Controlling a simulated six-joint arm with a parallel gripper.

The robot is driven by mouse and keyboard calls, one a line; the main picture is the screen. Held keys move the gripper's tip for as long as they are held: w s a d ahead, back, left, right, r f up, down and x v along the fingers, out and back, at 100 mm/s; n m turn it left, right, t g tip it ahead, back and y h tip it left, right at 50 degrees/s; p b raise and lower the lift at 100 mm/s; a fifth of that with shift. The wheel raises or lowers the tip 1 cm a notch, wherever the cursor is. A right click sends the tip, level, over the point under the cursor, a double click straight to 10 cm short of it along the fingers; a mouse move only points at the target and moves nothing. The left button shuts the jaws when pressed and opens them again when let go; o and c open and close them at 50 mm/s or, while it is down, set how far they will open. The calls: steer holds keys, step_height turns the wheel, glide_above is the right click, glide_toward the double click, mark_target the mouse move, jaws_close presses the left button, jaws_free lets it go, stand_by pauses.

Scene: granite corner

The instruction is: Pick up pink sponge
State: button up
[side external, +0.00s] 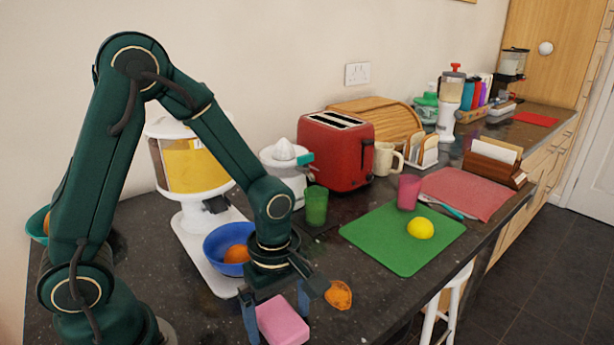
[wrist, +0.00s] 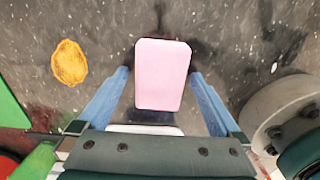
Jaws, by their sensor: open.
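The pink sponge (side external: 282,320) is a small block on the dark granite counter, below my gripper (side external: 276,318) at the front of the side view. In the wrist view the sponge (wrist: 162,75) lies centred ahead of the gripper (wrist: 160,78), between the lines of its two blue fingers. The fingers are spread apart on either side of it, with a visible gap at each side. I cannot tell how far the fingertips are above the counter.
An orange-brown lumpy item (side external: 338,295) lies close to the sponge. A blue bowl (side external: 228,250) with an orange thing in it stands behind my gripper. A green mat (side external: 385,245) with a lemon (side external: 420,228) lies to the right. Bare counter lies around the sponge.

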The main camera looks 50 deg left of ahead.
mark_target(278, 315)
steer(key=c, duration=1.3)
steer(key=shift+r, duration=0.1)
steer(key=shift+r, duration=0.5)
steer(key=r, duration=0.3)
steer(key=shift+a+r, duration=0.2)
steer(key=shift+a, duration=0.1)
steer(key=s+a+r, duration=0.1)
steer(key=a+r, duration=0.1)
steer(key=a, duration=0.1)
steer(key=s+a+r, duration=0.1)
steer(key=a+r, duration=0.1)
steer(key=a, duration=0.2)
steer(key=s+a+r, duration=0.1)
steer(key=a+r, duration=0.1)
steer(key=a, duration=0.1)
steer(key=shift+a+r, duration=0.2)
steer(key=shift+a, duration=0.15)
